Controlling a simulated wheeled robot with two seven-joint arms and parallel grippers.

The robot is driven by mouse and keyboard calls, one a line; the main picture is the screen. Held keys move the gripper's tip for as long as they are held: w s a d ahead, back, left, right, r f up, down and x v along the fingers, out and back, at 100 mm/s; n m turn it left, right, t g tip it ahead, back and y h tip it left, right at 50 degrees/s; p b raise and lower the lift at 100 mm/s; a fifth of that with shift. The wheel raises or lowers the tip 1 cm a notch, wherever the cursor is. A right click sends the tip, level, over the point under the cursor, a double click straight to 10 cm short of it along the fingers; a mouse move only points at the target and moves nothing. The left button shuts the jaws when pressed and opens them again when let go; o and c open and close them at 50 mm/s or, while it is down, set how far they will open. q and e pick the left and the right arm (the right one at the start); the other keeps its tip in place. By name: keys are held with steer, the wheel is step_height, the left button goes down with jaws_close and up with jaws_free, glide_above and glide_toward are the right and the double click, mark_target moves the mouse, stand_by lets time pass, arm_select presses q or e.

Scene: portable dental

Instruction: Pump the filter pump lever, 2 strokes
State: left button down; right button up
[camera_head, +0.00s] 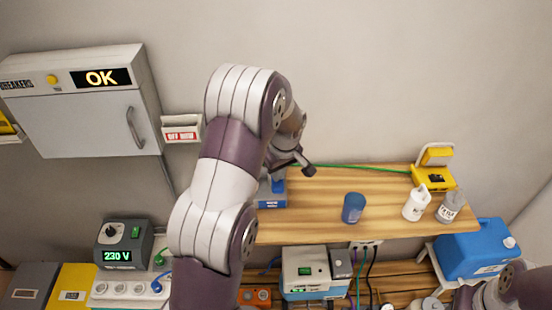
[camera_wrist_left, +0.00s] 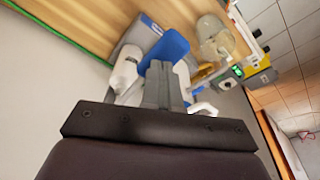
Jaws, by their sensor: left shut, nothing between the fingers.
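The filter pump stands at the left end of the wooden shelf, and its blue base (camera_head: 272,201) shows beside my left arm. My arm and gripper hide most of its upper part. In the left wrist view, a blue part of the pump (camera_wrist_left: 168,46) lies just past the fingertips, near a white cylinder (camera_wrist_left: 125,73). I cannot tell for certain which part is the lever, nor whether the fingers touch it. My left gripper (camera_head: 294,163) is over the pump; its fingers are together and empty, also in the left wrist view (camera_wrist_left: 163,76). My right gripper is out of view.
A blue cup (camera_head: 353,208), a white bottle (camera_head: 416,204), a grey bottle (camera_head: 449,207) and a yellow device (camera_head: 433,178) stand on the shelf (camera_head: 317,209). A clear jar (camera_wrist_left: 215,40) is near the pump. A cabinet (camera_head: 85,120) hangs on the left wall.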

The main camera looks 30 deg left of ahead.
arm_select(q)
steer(key=a+p+v, duration=0.1)
steer(key=p+v, duration=0.4)
steer(key=v, duration=0.2)
steer(key=shift+w+r, duration=0.3)
steer(key=shift+r, duration=0.1)
steer(key=shift+a+f, duration=0.1)
stand_by(0.5)
steer(key=shift+s+d+b+x, duration=0.15)
steer(key=shift+d+b+x, duration=0.05)
steer(key=shift+b+x, duration=0.95)
steer(key=shift+s+d+b+x, duration=0.1)
steer(key=shift+d+b+x, duration=0.15)
steer(key=shift+b+x, duration=0.9)
steer(key=shift+s+d+b+x, duration=0.2)
steer(key=shift+b+x, duration=0.6)
steer(key=shift+x, duration=0.65)
steer(key=p+v, duration=0.1)
steer(key=v, duration=0.1)
steer(key=p+v, duration=0.2)
steer(key=w+a+p+v, duration=0.1)
steer(key=shift+s+r+p, duration=0.1)
steer(key=shift+r+p, duration=0.2)
steer(key=shift+r, duration=0.25)
steer(key=shift+p+v, duration=0.5)
steer(key=shift+v, duration=0.3)
